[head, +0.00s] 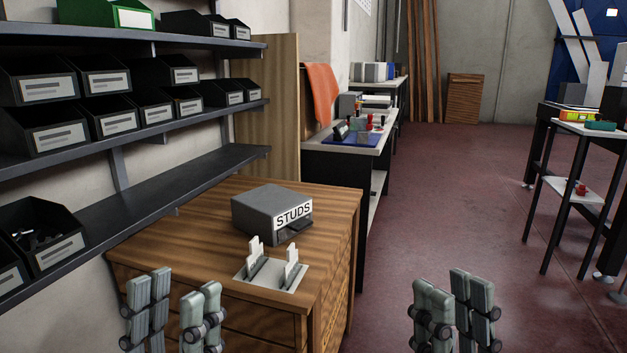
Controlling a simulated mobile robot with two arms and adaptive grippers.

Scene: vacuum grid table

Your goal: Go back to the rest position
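My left gripper (176,285) is at the bottom left, fingers pointing up, in front of the wooden cabinet. Its two fingers stand apart with nothing between them. My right gripper (452,287) is at the bottom, right of centre, over the reddish floor. Its fingers also stand apart and hold nothing, though the gap looks narrow from this angle. The lower parts of both grippers are cut off by the picture's bottom edge.
The wooden cabinet (200,214) carries a grey STUDS box (262,205) and a light plate (250,280) with two upright white pieces. Shelves (190,183) with dark bins line the left wall. A black-legged stand (556,205) is at right. Open floor (440,200) lies between.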

